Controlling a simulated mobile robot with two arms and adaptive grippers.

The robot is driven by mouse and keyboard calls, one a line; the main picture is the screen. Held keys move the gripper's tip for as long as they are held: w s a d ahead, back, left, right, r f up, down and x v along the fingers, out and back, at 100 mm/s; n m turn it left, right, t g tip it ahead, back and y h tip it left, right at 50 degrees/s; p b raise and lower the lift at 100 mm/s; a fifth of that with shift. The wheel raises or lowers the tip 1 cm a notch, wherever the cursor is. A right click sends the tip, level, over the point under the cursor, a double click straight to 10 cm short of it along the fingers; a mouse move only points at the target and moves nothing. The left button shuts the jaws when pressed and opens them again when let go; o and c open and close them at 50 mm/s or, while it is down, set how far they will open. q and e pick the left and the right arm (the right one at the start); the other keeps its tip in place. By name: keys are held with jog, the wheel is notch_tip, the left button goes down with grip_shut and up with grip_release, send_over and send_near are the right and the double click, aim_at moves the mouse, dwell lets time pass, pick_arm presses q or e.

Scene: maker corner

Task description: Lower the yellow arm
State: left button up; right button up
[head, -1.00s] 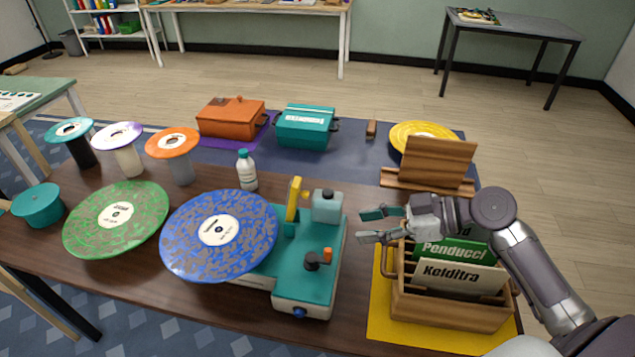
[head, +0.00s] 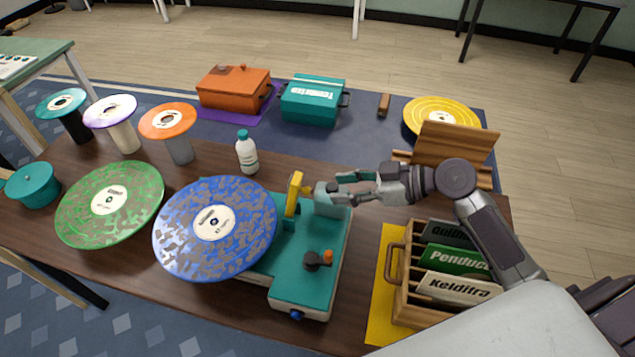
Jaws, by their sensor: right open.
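The yellow arm (head: 294,194) stands upright on the teal machine (head: 312,261), right of the blue disc (head: 215,228). The blue disc sits on the left part of the machine. A grey-teal block (head: 329,205) is just right of the yellow arm, partly hidden by my gripper. My right gripper (head: 338,187) is open, its fingers pointing left over the block. A small gap shows between its fingertips and the yellow arm; I cannot tell whether it touches the block. My left gripper is not in view.
A black knob with an orange tip (head: 318,260) is at the machine's front right. A wooden crate (head: 402,300) of sleeves stands at the right. A white bottle (head: 246,155) stands behind the machine, and a green disc (head: 110,203) lies at the left.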

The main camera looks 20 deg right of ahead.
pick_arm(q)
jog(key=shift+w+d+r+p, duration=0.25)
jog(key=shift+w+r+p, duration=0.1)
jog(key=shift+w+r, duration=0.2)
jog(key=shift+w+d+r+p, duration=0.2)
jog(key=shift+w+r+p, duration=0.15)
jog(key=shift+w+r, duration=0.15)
pick_arm(e)
jog(key=x, duration=0.6)
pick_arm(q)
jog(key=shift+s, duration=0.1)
pick_arm(e)
jog(key=shift+w+a+f, duration=0.1)
jog(key=shift+w, duration=0.05)
jog(key=shift+c, duration=0.2)
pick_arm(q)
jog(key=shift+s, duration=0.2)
pick_arm(e)
grip_shut()
